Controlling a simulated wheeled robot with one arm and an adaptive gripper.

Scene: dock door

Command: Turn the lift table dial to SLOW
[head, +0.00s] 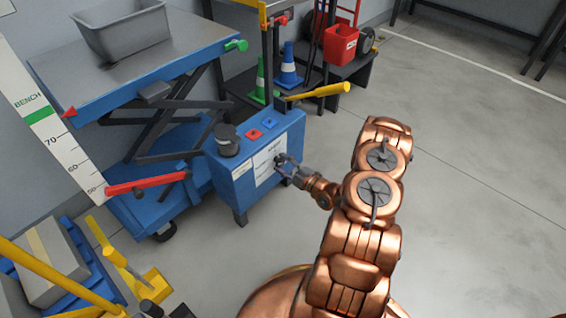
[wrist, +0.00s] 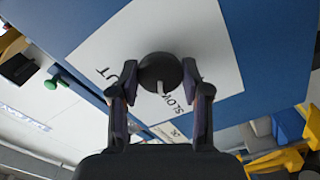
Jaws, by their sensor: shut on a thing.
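The lift table's blue control box (head: 243,185) stands at the centre of the head view, with a white label panel (head: 262,168) on its front. My gripper (head: 284,163) is at that panel and mostly hides the dial there. In the wrist view the dial (wrist: 161,70) is a dark round knob between the two fingertips of my gripper (wrist: 159,76), which is shut on it. Its pale pointer mark faces down in the picture, close to the left of the word SLOW (wrist: 181,100). Other lettering on the panel is partly hidden.
The lift table (head: 150,65) bears a grey bin (head: 125,30). A red lever (head: 145,184) and a yellow handle (head: 318,91) stick out near the box. Green (head: 261,80) and blue (head: 288,68) cones stand behind. Open floor lies to the right.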

